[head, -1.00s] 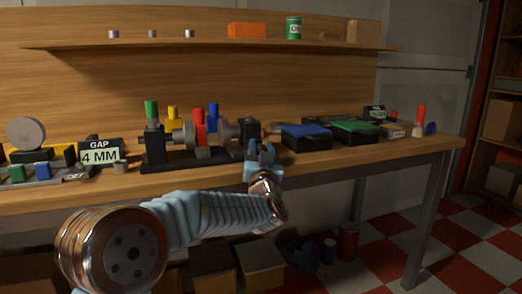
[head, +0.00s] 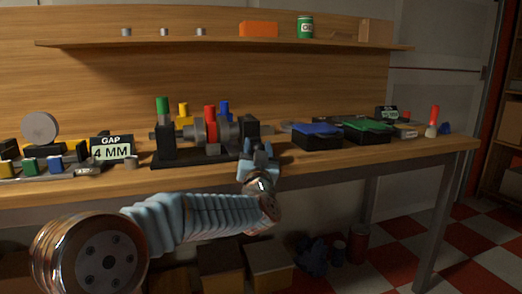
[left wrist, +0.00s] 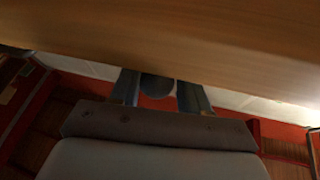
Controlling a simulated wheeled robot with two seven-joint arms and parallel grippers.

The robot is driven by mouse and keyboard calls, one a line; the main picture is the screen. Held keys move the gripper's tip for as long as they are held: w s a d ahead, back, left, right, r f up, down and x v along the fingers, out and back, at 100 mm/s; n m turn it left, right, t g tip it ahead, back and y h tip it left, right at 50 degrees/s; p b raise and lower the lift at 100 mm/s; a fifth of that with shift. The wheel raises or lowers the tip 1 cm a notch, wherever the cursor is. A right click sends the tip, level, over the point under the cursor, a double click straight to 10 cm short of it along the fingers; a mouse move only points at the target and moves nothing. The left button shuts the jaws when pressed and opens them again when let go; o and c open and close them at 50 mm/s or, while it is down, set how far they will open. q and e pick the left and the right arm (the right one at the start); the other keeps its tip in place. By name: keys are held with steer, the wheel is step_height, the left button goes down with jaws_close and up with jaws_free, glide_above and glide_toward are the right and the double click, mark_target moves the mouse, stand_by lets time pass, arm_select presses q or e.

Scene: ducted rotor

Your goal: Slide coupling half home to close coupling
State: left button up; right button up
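A fixture with a black base (head: 208,158) stands on the bench, holding a shaft and two grey disc-like coupling halves (head: 198,132). A red-handled clamp (head: 210,122) stands in front of the discs and partly hides them, so I cannot tell their gap by eye. A display (head: 112,149) left of it reads "GAP 4 MM". My left gripper (head: 259,150) is at the bench's front edge, just right of the fixture, fingers apart and apparently empty. In the left wrist view its two fingers (left wrist: 160,92) are spread, with a dark rounded shape between them. My right gripper is not in view.
Green, yellow and blue handles rise from the fixture. Right of it are a blue-topped tray (head: 318,142) and a green-topped tray (head: 367,137). A tool rack (head: 40,168) with coloured blocks lies far left. A shelf (head: 220,43) runs above.

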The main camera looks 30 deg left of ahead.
arm_select(q)
steer(key=shift+o, duration=1.2)
steer(key=shift+s, duration=0.1)
steer(key=b+v, duration=0.1)
steer(key=v, duration=1.2)
steer(key=shift+s+d, duration=0.2)
steer(key=shift+s, duration=0.1)
steer(key=shift+f, duration=0.1)
steer(key=w+d+f+m+g+h+p, duration=0.15)
steer(key=d+f+h, duration=0.25)
steer(key=f, duration=0.6)
steer(key=w+d+f+m+g+h+p, duration=0.1)
steer(key=w+d+f+m+g+h, duration=0.2)
steer(key=f, duration=0.7)
steer(key=w+d+f+g+h+p, duration=0.15)
steer(key=d+f+h, duration=0.35)
steer(key=f, duration=0.5)
steer(key=s+d+f+g+h, duration=0.1)
steer(key=s+d+f+g, duration=0.15)
steer(key=f, duration=0.35)
steer(key=s+d+f+g+h, duration=0.1)
steer(key=s+f+g, duration=0.15)
steer(key=f, duration=0.35)
steer(key=s+d+f+n+g+h+p, duration=0.1)
steer(key=s+d+f+g, duration=0.2)
steer(key=s, duration=0.6)
steer(key=s+d+f+n+g+h+p, duration=0.1)
steer(key=s+d+f+g, duration=0.2)
steer(key=s+f, duration=0.5)
steer(key=shift+s+g+h, duration=0.4)
